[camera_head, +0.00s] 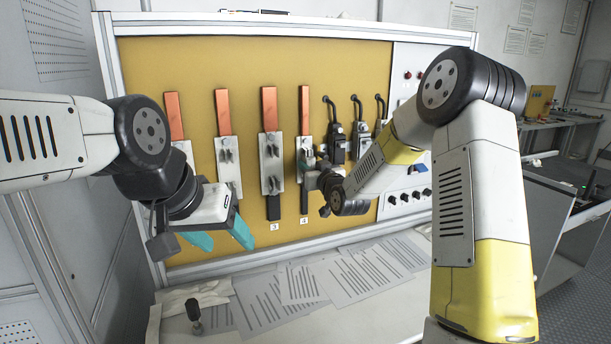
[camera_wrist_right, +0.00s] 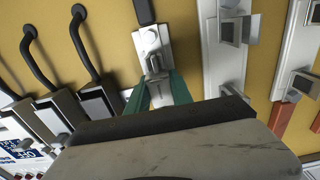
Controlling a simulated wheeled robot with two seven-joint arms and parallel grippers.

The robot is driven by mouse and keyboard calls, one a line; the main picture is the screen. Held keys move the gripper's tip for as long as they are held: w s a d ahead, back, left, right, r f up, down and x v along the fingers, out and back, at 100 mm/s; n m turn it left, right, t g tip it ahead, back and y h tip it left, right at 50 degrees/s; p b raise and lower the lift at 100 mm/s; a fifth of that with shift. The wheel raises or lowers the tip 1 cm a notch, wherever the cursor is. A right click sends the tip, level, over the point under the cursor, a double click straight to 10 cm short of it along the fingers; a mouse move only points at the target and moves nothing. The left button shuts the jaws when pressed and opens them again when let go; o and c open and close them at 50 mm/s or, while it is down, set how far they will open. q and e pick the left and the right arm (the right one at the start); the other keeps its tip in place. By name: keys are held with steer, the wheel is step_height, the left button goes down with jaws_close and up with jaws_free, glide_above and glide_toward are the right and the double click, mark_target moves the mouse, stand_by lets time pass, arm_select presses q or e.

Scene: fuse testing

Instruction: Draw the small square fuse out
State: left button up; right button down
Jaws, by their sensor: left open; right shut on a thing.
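My right gripper (camera_head: 308,160) is at the narrow fourth holder strip on the yellow panel. In the right wrist view its teal fingers (camera_wrist_right: 159,92) are shut on a small part at the lower metal clip (camera_wrist_right: 154,66), which I take to be the small square fuse. The fingers and wrist hide most of it, so I cannot tell whether it is still seated. The white holder plate (camera_wrist_right: 146,40) shows just beyond the fingertips. My left gripper (camera_head: 221,238) is open and empty, with its teal fingers apart in front of the panel's lower left.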

stand_by(0.3)
steer(key=shift+v, duration=2.5)
